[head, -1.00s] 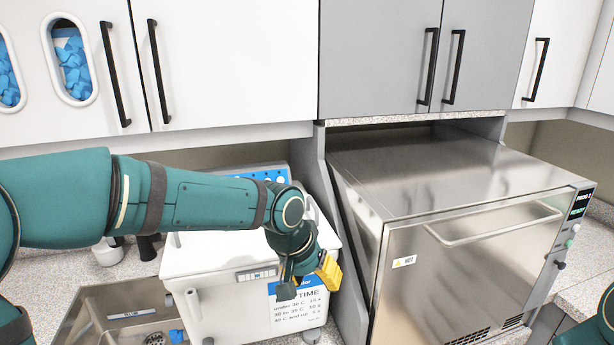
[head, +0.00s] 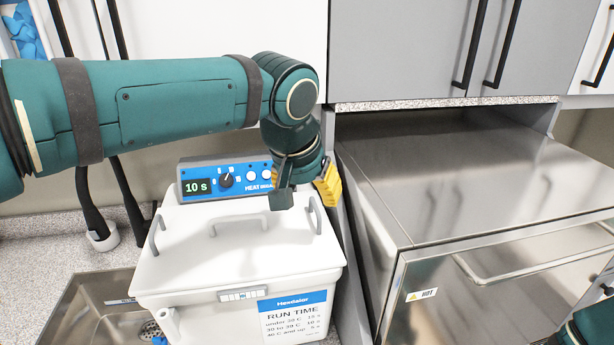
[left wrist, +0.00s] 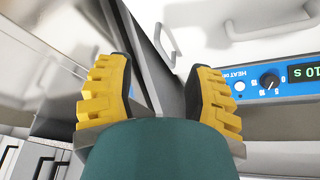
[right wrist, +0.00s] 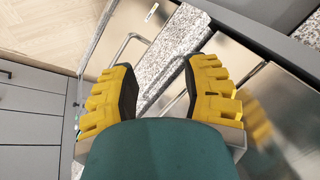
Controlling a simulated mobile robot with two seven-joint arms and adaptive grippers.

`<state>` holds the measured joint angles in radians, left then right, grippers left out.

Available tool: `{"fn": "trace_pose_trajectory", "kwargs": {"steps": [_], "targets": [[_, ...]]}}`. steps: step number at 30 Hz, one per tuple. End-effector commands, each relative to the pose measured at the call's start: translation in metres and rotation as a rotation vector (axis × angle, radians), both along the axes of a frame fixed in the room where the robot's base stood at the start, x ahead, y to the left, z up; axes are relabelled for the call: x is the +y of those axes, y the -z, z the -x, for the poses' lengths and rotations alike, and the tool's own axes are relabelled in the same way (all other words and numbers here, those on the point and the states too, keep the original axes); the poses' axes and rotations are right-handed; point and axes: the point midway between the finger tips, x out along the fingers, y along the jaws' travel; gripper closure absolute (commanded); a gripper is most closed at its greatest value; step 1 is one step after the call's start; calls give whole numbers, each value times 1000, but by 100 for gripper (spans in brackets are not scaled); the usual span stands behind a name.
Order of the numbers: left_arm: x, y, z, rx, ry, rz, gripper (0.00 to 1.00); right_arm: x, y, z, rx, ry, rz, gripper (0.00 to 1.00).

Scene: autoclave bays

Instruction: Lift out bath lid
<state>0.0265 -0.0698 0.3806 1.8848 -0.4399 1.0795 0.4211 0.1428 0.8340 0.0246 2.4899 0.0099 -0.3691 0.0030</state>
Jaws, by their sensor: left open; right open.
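The white bath lid (head: 205,240) lies on the white bath (head: 225,302), with a handle (head: 238,220) in its middle and a smaller handle toward each side. Part of the lid also shows in the left wrist view (left wrist: 225,20). My left gripper (head: 305,196) is open and empty, above the lid's right rear part near the right side handle (head: 314,215). In the left wrist view its yellow fingers (left wrist: 158,92) are spread with nothing between them. My right gripper (right wrist: 160,95) is open and empty, near a steel front with a bar handle.
A blue control panel (head: 228,180) reading 10 s stands behind the lid. A steel autoclave (head: 470,185) marked HOT is close on the right, beyond a grey side panel. A steel sink (head: 105,300) is at left; cabinets (head: 415,45) hang above.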

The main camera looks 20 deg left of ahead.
Motion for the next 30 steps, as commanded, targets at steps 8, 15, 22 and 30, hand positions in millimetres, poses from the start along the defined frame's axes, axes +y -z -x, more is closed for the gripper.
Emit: {"fn": "trace_pose_trajectory", "kwargs": {"steps": [8, 15, 22, 30], "targets": [[-2, 50, -19, 5, 1, 2, 47, 0, 6, 0, 0, 0, 1, 53], [-3, 82, -33, 4, 1, 0, 47, 0, 10, 0, -1, 1, 2, 53], [-4, 95, -39, 1, 0, 1, 47, 1, 11, -1, -1, 1, 2, 53], [-4, 96, -40, 0, 1, 2, 47, 1, 11, -1, -1, 1, 2, 53]]}}
